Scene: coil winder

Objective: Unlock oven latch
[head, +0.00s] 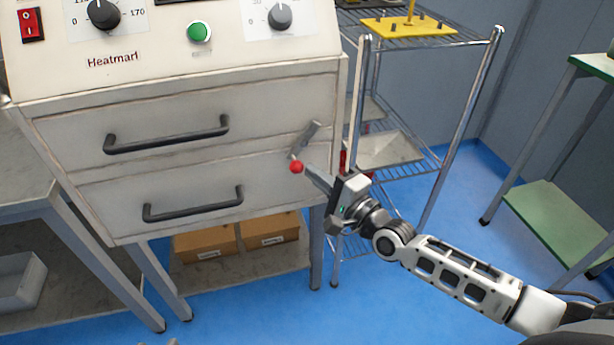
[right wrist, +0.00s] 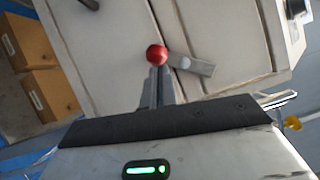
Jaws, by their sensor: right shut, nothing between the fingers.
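The oven (head: 70,118) is a cream cabinet with two drawer-like fronts. Its latch is a small grey metal lever (head: 309,136) with a red ball (head: 296,167), at the right edge near the seam between the fronts. The lever slants, with the ball at its lower left end. In the right wrist view the red ball (right wrist: 157,55) is at the fingertips and the grey lever (right wrist: 192,65) extends to the right. My right gripper (head: 308,171) is shut and empty, its tips at or very near the ball; contact is unclear.
Black handles (head: 168,135) cross both fronts. A wire shelf rack (head: 465,130) stands close right of the oven, behind my right gripper. Cardboard boxes (head: 272,231) lie on a low shelf beneath. A green-topped table (head: 550,215) stands far right, with open blue floor between.

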